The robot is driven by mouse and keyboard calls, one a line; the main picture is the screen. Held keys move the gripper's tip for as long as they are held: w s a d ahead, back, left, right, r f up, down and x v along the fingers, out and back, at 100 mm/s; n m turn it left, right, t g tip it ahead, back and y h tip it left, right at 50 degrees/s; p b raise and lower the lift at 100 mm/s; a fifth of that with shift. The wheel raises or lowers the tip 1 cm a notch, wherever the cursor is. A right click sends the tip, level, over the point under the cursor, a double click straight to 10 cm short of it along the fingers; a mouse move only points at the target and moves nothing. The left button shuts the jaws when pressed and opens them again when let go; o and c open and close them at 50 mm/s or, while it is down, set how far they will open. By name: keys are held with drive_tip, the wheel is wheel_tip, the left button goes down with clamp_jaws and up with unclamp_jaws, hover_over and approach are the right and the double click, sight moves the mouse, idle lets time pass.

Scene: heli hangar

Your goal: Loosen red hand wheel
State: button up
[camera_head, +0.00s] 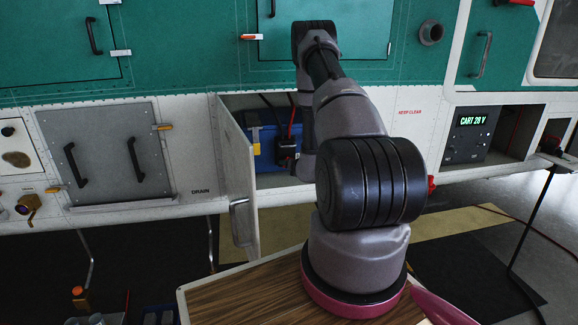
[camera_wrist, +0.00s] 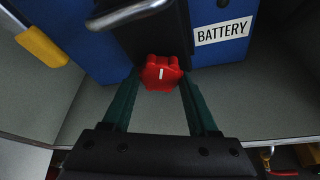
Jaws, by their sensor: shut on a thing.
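The red hand wheel (camera_wrist: 161,73) shows in the middle of the wrist view, with a lobed rim and a white mark on its face. It sits on a black block in front of the blue battery (camera_wrist: 222,42), which bears a BATTERY label. My gripper (camera_wrist: 161,80) is shut on the hand wheel, one dark green finger on each side. In the head view the blue battery (camera_head: 264,150) is inside an open bay. My arm hides the gripper and the wheel there.
The bay's door (camera_head: 238,180) hangs open at its left. A metal bar handle (camera_wrist: 128,14) is close above the wheel in the wrist view, with a yellow piece (camera_wrist: 42,46) at upper left. A lit power panel (camera_head: 469,134) is at right.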

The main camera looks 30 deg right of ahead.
drive_tip(key=shift+n+g+h, duration=0.4)
drive_tip(key=shift+n+h, duration=0.6)
drive_tip(key=shift+n, duration=0.5)
drive_tip(key=o, duration=1.4)
drive_tip(key=shift+c, duration=0.2)
drive_tip(key=v, duration=1)
drive_tip(key=shift+s+a, duration=0.2)
drive_tip(key=shift+s, duration=0.15)
drive_tip(key=shift+r, duration=0.1)
